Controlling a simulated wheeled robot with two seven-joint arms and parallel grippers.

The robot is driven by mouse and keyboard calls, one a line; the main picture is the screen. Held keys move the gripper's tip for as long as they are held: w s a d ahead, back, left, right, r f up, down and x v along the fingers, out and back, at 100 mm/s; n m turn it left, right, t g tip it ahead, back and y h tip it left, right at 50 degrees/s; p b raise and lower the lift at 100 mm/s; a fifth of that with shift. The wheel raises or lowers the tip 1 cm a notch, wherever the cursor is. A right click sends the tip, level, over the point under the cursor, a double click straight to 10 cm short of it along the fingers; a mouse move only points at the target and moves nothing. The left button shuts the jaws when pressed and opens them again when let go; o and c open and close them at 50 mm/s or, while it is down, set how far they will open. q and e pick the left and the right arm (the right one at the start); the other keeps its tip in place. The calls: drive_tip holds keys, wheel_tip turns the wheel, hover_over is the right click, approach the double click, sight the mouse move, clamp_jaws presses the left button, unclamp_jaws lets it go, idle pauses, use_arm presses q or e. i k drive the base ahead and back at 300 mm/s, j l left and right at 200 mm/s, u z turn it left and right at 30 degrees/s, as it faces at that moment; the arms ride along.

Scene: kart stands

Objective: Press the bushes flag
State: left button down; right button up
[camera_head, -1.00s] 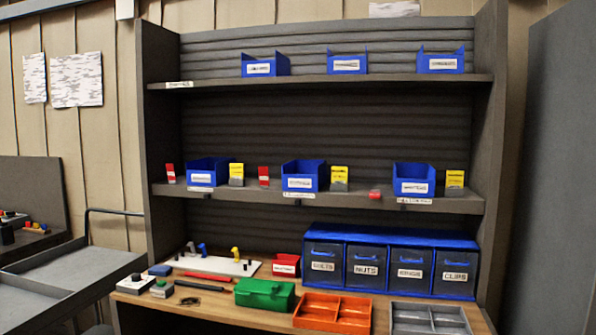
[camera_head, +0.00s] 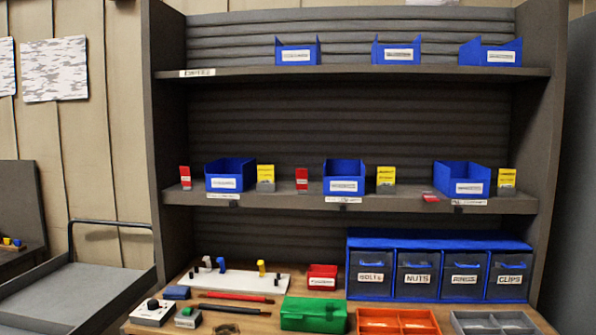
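On the middle shelf (camera_head: 290,200) stand three blue bins: left (camera_head: 231,170), middle (camera_head: 344,172) and right (camera_head: 462,176). Their white labels are too small to read, so I cannot tell which one says bushes. A red flag stands upright left of the left bin (camera_head: 185,177) and another left of the middle bin (camera_head: 302,179). A third red flag (camera_head: 430,196) lies low at the shelf edge left of the right bin. Yellow flags stand upright right of the left bin (camera_head: 265,173), the middle bin (camera_head: 386,175) and the right bin (camera_head: 507,178). Neither gripper is in view.
Three more blue bins stand on the top shelf (camera_head: 350,73). The bench below holds a drawer cabinet (camera_head: 440,240), a green box (camera_head: 313,315), an orange tray (camera_head: 398,322), a grey tray, a red bin (camera_head: 322,276) and a white board (camera_head: 237,281). A grey cart (camera_head: 75,295) is at left.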

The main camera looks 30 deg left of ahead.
sight(300, 174)
drive_tip(key=j, duration=0.6)
drive_tip(key=k+j+z, duration=0.1)
drive_tip(key=j, duration=0.5)
drive_tip(key=k+j, duration=0.15)
drive_tip(key=j, duration=1)
drive_tip(key=k+j+z, duration=0.1)
drive_tip(key=j, duration=0.5)
drive_tip(key=k, duration=0.05)
